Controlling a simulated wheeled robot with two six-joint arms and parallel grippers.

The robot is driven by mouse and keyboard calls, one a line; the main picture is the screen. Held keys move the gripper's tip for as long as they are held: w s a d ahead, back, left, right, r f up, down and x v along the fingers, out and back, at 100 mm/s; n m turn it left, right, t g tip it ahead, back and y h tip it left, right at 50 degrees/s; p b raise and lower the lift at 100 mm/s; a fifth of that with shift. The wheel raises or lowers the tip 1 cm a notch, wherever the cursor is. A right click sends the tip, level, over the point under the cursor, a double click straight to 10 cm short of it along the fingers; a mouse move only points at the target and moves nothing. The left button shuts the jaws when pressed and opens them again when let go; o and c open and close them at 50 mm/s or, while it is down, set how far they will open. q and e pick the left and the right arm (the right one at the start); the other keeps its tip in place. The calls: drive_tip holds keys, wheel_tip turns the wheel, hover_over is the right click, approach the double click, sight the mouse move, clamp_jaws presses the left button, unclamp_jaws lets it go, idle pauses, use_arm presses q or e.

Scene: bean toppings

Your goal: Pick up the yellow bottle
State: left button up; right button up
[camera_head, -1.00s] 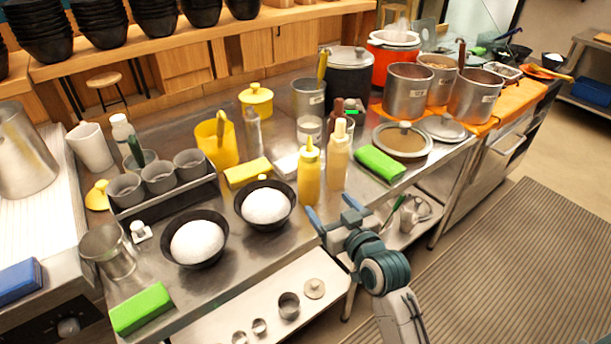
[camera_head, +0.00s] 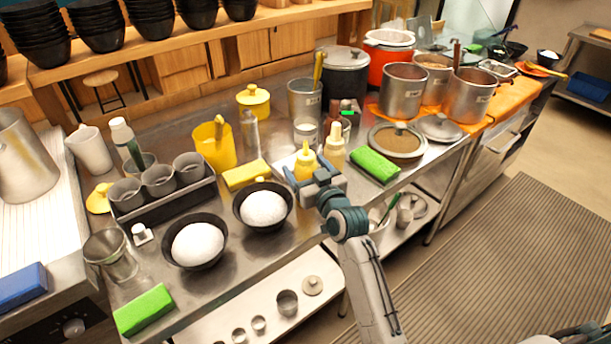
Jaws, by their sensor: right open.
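The yellow bottle (camera_head: 305,163) stands upright near the front edge of the steel counter. Its top and nozzle show, and its lower body is hidden behind my right gripper (camera_head: 314,178). That gripper is open, with its fingers at the bottle's upper body; I cannot tell whether they touch it. A paler cream-coloured bottle (camera_head: 334,148) stands upright just right of the yellow one, partly covered by the gripper. My left gripper is not in view.
A black bowl of white food (camera_head: 265,206) stands close left of the gripper. A yellow block (camera_head: 246,174) and a green block (camera_head: 375,165) lie on the counter (camera_head: 240,262). Steel pots (camera_head: 403,90) stand at the back right.

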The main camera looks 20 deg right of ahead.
sight(306, 141)
drive_tip(key=shift+w, duration=0.25)
drive_tip(key=c, duration=0.8)
wheel_tip(306, 141, up, 10)
drive_tip(key=shift+r+b, duration=0.1)
drive_tip(key=shift+b, duration=0.4)
drive_tip(key=shift+o, duration=0.8)
drive_tip(key=shift+c, duration=0.3)
